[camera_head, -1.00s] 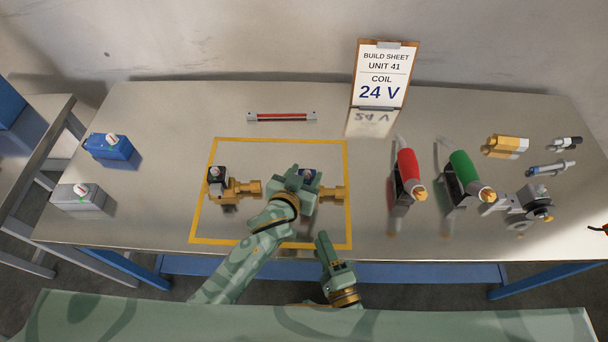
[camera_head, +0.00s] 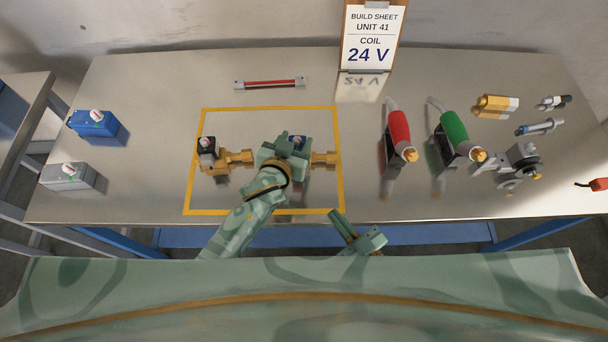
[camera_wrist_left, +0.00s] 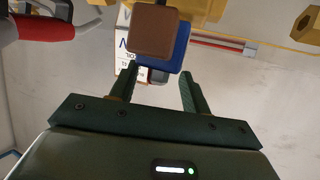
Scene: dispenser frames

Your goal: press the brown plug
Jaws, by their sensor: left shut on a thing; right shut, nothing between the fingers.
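The brown plug (camera_wrist_left: 153,30) shows in the left wrist view as a square brown block at the fingertips. It overlaps a blue block (camera_wrist_left: 181,48) behind it. My left gripper (camera_head: 287,146) is over the right brass valve (camera_head: 325,158) in the head view, and it hides the plug there. Its fingers (camera_wrist_left: 158,75) are shut on the plug, though the exact contact is hard to see. A little blue (camera_head: 299,141) shows beside the gripper. My right gripper (camera_head: 336,218) is shut and empty at the table's front edge.
A left brass valve (camera_head: 213,160) with a dark coil lies inside the yellow outline (camera_head: 187,190). A red-handled tool (camera_head: 399,128) and a green-handled tool (camera_head: 448,130) stand to the right. Blue (camera_head: 93,124) and grey (camera_head: 68,178) boxes are at the left. A build sheet (camera_head: 372,40) stands behind.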

